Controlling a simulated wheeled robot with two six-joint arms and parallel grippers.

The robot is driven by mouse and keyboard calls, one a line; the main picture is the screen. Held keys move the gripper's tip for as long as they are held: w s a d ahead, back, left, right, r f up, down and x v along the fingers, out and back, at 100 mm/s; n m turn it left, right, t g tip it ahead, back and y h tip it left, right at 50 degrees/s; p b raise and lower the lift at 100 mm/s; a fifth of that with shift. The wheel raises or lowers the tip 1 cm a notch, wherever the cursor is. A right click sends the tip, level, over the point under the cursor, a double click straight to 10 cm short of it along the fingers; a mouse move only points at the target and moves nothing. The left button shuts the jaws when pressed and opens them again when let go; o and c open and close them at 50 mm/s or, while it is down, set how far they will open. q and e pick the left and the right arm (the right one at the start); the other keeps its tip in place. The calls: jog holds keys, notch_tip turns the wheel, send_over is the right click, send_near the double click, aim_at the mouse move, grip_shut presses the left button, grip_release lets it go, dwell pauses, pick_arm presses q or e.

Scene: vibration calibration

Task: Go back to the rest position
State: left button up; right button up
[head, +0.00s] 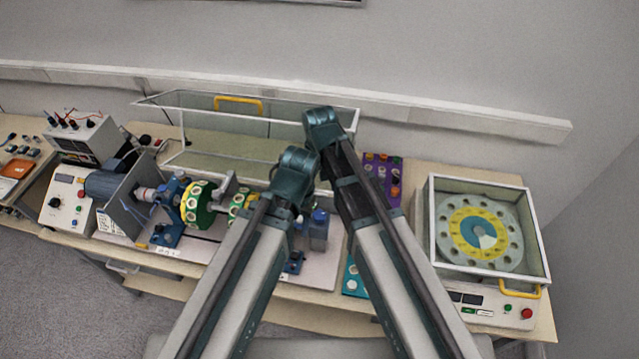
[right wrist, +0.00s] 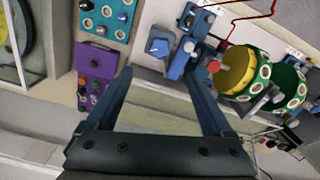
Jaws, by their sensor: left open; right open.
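Both my arms reach up from the bottom of the head view over the bench. My left gripper (head: 291,185) is the lower one, over the middle of the rotor rig; its fingers are hard to make out there. My right gripper (right wrist: 157,88) shows in the right wrist view with its two dark fingers spread apart and nothing between them. It points down above the bench, between a purple panel (right wrist: 97,67) and the blue bearing stands (right wrist: 180,60). In the head view, my right arm's top end is above and right of the left one.
The rotor rig has green and yellow discs (head: 198,205). An open clear cover (head: 240,106) with a yellow handle stands behind it. A glass-lidded box (head: 432,230) with a round dial plate (head: 480,233) is at right. Instrument boxes (head: 88,142) are at left.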

pick_arm(q)
notch_tip(320, 180, down, 19)
jog(key=b, duration=1.9)
jog(key=shift+f, duration=0.2)
pick_arm(e)
jog(key=s+d+f+n, duration=0.1)
jog(key=s+d+f, duration=0.2)
jog(key=s+f, duration=0.3)
jog(key=s+d+f+n+h, duration=0.1)
jog(key=s+d+f+n, duration=0.1)
jog(key=s+f, duration=0.5)
notch_tip(320, 180, down, 6)
jog(key=shift+d+f, duration=0.15)
jog(key=shift+d, duration=0.3)
